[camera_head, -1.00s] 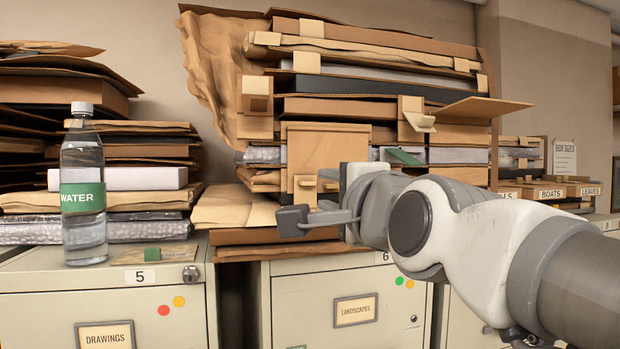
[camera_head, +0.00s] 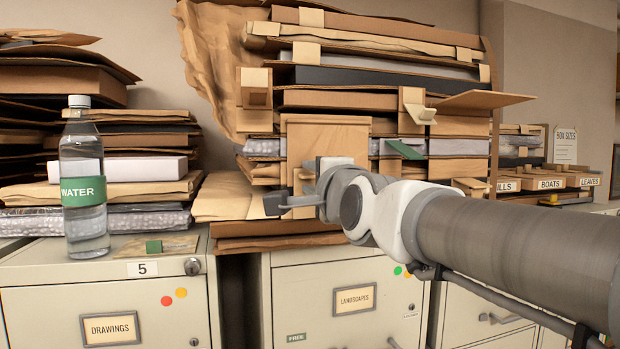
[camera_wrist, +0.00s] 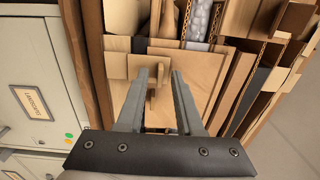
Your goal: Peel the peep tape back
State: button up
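A brown flat package (camera_head: 335,147) faces me in the stack on the middle cabinet. A small tan tape tab (camera_wrist: 152,92) sticks out from its face in the wrist view. No label marks any strip as the peep tape, so I cannot tell for sure which it is. My gripper (camera_wrist: 158,112) is open at the package, with its two grey fingers apart and the tab showing between their tips. I see no firm contact. In the head view my gripper (camera_head: 277,203) is side-on at the package's lower left, and my wrist hides part of the stack there.
Other tan tapes stick out of the stack, including a folded one (camera_head: 417,108) and a boxy one (camera_head: 256,88). A cardboard flap (camera_head: 485,101) juts right. A water bottle (camera_head: 83,180) stands on the left cabinet (camera_head: 60,268). Bubble wrap (camera_wrist: 197,22) lies beside the package.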

grip_shut()
jog(key=shift+f+b, duration=0.2)
jog(key=shift+b, duration=0.5)
